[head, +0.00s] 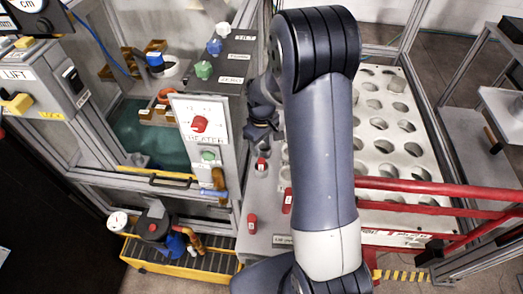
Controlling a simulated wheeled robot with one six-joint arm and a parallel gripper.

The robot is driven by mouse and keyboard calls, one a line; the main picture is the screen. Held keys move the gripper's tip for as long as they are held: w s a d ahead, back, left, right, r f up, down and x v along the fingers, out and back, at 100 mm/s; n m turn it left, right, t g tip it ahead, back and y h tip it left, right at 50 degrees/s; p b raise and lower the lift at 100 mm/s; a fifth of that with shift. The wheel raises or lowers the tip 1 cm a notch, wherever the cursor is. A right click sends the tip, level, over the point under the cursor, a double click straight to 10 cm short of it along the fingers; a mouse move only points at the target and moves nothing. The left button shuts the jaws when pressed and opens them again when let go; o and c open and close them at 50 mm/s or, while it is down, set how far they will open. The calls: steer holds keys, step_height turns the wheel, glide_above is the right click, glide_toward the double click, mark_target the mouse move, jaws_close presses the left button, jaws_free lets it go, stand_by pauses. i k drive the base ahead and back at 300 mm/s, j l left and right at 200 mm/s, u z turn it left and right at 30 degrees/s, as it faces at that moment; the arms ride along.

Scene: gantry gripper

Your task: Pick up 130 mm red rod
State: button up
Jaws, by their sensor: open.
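Several red pieces with pale labels stand or lie on the grey surface beside my arm. One small red piece (261,163) sits just below my gripper (260,135). A second red piece (252,223) is nearer the front edge. A third, longer-looking red piece (288,200) is partly hidden by my arm. The labels are too small to read, so I cannot tell which is the 130 mm rod. My gripper is small and dark, left of my forearm, and looks open and empty. It appears above the first red piece and apart from it.
A grey heater panel (203,137) with a red knob stands close left of my gripper. A pale plate with several round holes (402,118) lies to the right, behind red rails (440,186). A yellow cart (190,262) stands at the front left.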

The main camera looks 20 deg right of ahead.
mark_target(288, 198)
steer(key=k+j+z, duration=0.2)
steer(key=j+z, duration=0.15)
steer(key=k+j+z, duration=0.5)
steer(key=z, duration=0.25)
steer(key=i+j+z, duration=0.1)
steer(key=j+z, duration=0.3)
steer(key=i+j+z, duration=0.1)
steer(key=j+z, duration=0.25)
steer(key=l, duration=0.05)
